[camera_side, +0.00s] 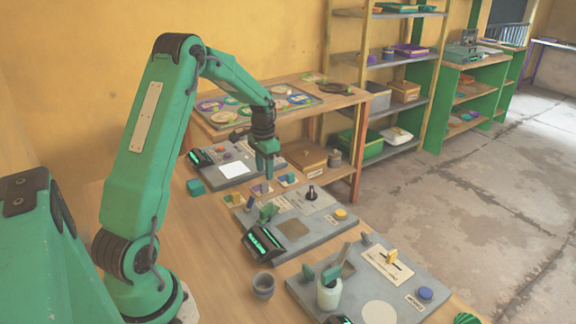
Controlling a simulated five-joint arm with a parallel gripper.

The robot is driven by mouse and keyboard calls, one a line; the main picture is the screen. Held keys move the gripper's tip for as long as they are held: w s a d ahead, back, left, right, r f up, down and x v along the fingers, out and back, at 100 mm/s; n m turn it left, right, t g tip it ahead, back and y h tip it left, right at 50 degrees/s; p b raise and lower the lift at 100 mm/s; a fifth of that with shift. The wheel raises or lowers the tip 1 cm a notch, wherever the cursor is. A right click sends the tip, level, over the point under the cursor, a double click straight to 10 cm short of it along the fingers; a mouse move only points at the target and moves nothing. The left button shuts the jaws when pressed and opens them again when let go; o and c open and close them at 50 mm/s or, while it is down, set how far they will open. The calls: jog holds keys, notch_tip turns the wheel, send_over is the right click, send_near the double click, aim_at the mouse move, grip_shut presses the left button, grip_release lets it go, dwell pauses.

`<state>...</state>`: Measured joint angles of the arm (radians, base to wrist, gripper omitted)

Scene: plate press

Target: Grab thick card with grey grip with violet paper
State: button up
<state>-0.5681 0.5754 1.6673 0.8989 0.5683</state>
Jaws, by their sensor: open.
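A small row of cards lies on the bench in front of the nearest grey station. The middle one (261,189) shows a violet patch and what looks like a grey upright grip; it is too small to be certain. A yellowish card (232,199) lies to its left and a card with blue and orange (288,180) to its right. My gripper (265,176) points down just above the middle card, open, with nothing visible between its fingers. Whether the fingers stand around the grip cannot be told from here.
A grey panel with a white sheet (234,170) lies behind the cards. Another grey panel with a black knob (311,193) and yellow button lies in front right. A teal block (195,187) sits left. A grey cup (263,285) stands nearer the camera.

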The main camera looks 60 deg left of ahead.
aim_at(264, 183)
jog(key=shift+f, duration=0.4)
jog(key=shift+f, duration=0.1)
jog(key=shift+s+f, duration=0.2)
jog(key=shift+f, duration=2.3)
jog(key=shift+c, duration=0.2)
grip_shut()
